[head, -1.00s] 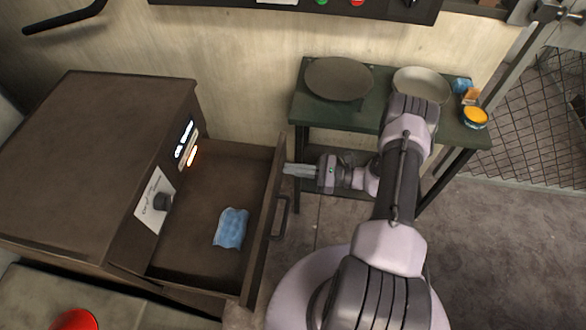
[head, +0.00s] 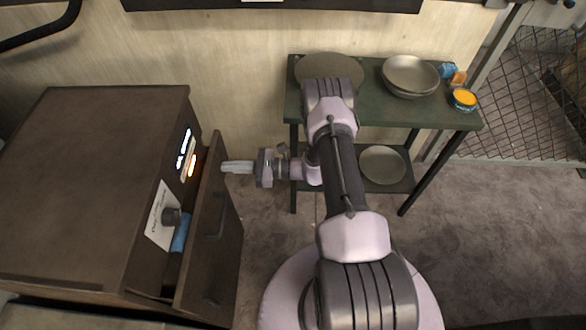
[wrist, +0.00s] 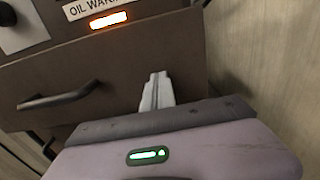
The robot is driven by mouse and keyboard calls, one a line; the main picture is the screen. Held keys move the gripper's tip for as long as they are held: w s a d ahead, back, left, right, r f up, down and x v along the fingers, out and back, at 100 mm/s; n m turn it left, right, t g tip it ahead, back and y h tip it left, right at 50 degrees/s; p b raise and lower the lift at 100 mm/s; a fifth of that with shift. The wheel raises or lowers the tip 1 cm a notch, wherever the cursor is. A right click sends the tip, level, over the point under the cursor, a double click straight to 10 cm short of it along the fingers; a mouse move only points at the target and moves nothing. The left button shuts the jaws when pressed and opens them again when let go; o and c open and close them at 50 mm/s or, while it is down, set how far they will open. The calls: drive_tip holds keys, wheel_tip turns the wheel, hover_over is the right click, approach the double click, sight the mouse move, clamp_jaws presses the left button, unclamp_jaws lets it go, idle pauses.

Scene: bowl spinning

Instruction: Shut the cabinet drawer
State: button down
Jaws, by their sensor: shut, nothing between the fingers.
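The brown cabinet (head: 90,170) stands at the left in the head view. Its drawer (head: 212,245) is partly open, with a narrow gap between the drawer front and the cabinet face. A bit of blue cloth (head: 181,232) shows inside through the gap. My gripper (head: 224,167) is shut and empty, with its tips at the drawer front's far upper part, touching or very near it. In the wrist view the shut fingers (wrist: 157,92) point at the drawer front (wrist: 120,72), to the right of its dark handle (wrist: 60,98).
A green table (head: 375,112) stands behind my arm. It bears bowls (head: 410,75), a round plate (head: 325,70) and an orange-topped tin (head: 464,98). Another plate (head: 382,163) is on its lower shelf. The floor right of the drawer is clear beside my base.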

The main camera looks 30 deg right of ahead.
drive_tip(key=x, duration=0.5)
drive_tip(key=shift+r+b, duration=0.1)
drive_tip(key=shift+b, duration=0.2)
drive_tip(key=shift+w+r, duration=0.1)
drive_tip(key=shift+d, duration=0.15)
